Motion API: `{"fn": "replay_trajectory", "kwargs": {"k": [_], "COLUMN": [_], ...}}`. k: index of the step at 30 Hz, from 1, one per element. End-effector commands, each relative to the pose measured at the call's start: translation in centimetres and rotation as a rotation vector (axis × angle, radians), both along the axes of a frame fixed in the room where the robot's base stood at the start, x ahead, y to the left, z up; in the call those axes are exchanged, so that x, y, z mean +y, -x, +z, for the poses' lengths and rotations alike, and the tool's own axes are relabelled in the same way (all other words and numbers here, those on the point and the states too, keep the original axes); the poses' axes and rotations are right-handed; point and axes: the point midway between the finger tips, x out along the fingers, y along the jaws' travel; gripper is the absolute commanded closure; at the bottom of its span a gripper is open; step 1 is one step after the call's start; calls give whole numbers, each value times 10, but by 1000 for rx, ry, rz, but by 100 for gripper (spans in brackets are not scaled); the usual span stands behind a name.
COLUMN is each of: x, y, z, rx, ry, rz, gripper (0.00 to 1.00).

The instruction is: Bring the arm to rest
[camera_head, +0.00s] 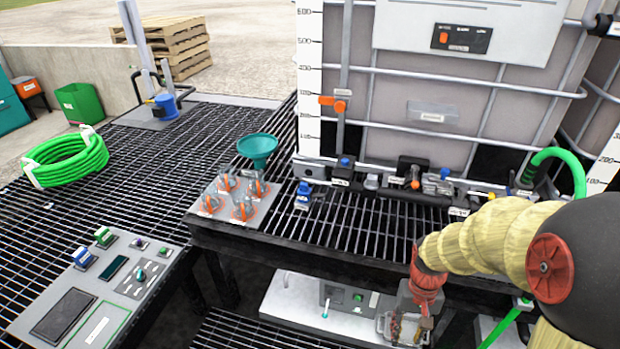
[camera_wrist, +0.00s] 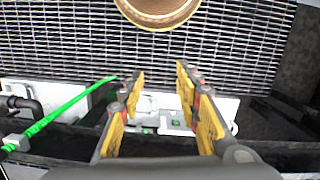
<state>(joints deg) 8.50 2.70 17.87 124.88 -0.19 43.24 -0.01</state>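My arm, in a pale yellow sleeve, reaches in from the right in the head view. My gripper (camera_head: 405,325) hangs low in front of the grating bench's front edge, over a lower white surface. In the wrist view my gripper (camera_wrist: 160,80) has its two yellow-padded fingers spread apart. Nothing is between them. In the head view the fingers are small and partly lost against the things behind them.
The grating bench (camera_head: 345,212) carries orange-handled valves (camera_head: 236,197), a teal funnel (camera_head: 257,147) and the caged tote (camera_head: 440,95). A control panel (camera_head: 100,283) is at left. A green hose (camera_head: 560,157) loops beside my arm; a green line (camera_wrist: 60,117) runs left of my fingers.

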Motion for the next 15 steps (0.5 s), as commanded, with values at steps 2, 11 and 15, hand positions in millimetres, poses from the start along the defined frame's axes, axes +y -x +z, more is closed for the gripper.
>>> {"fn": "replay_trajectory", "kwargs": {"k": [2, 11, 15], "x": [7, 28, 36], "y": [13, 61, 72], "z": [35, 131, 170], "rx": [-34, -203, -338], "ry": [5, 23, 34], "rz": [13, 59, 82], "gripper": [67, 67, 67]}}
